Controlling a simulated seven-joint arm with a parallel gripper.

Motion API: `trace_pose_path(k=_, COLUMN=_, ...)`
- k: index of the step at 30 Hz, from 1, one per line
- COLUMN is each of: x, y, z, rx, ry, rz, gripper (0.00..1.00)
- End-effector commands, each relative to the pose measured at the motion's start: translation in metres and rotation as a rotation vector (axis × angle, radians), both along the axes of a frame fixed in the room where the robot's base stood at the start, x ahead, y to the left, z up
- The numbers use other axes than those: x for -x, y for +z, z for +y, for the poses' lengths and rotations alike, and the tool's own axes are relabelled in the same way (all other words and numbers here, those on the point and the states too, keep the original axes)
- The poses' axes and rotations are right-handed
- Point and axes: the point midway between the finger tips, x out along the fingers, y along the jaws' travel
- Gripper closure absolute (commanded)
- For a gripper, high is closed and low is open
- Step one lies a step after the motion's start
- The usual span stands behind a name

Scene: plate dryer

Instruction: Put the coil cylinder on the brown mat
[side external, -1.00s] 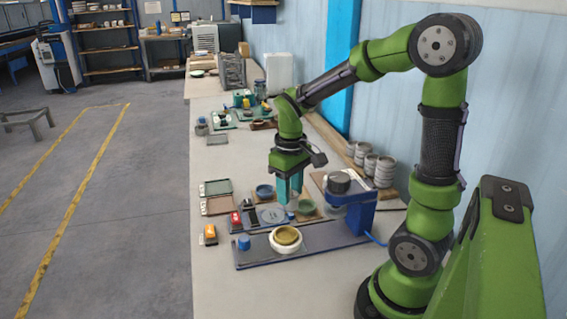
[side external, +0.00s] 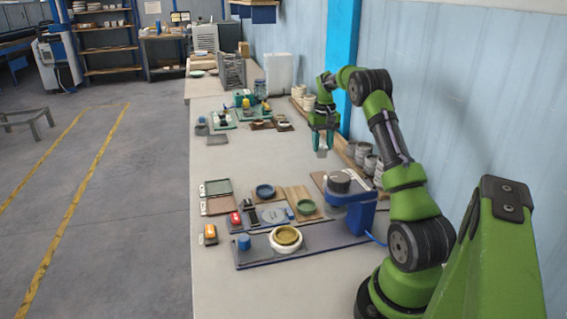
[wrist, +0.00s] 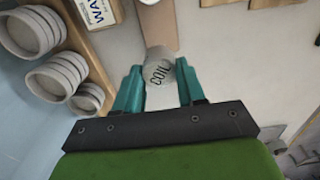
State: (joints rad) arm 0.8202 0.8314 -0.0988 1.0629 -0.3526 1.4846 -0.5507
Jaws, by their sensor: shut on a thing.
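The coil cylinder (wrist: 158,73) is a small grey-white cylinder with "COIL" on its side, seen in the wrist view between two teal fingers. My gripper (wrist: 159,68) is shut on it. In the side view my gripper (side external: 322,147) points down over the table near the wall, with the cylinder's pale end (side external: 322,154) just showing below the fingers. A flat brown piece (side external: 220,205) lies near the left table edge, in front of a green-edged one; I cannot tell whether it is the brown mat. Another small brown piece (side external: 262,124) lies farther back with items on it.
Stacked pale cups (wrist: 58,85) stand on a wooden shelf along the wall, close to my gripper. A blue stand (side external: 352,210) and a blue base with a white-and-gold ring (side external: 286,238) are in front. The middle of the table (side external: 255,160) is clear.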

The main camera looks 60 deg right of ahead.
Motion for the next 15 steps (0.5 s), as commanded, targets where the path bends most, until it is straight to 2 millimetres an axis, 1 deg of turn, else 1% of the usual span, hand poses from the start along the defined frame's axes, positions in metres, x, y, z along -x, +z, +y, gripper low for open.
trace_pose_path(k=2, x=-0.002, y=0.004, z=-0.001, rx=0.001, ry=0.001, rz=0.0, gripper=0.93)
trace_pose_path(k=5, x=-0.002, y=0.0, z=0.001, rx=-0.001, ry=0.004, rz=0.001, gripper=0.93)
trace_pose_path(k=8, x=-0.002, y=-0.008, z=0.001, rx=-0.001, ry=0.006, rz=0.002, gripper=0.93)
trace_pose_path(k=15, x=-0.002, y=-0.036, z=0.001, rx=-0.001, ry=0.006, rz=0.001, gripper=0.93)
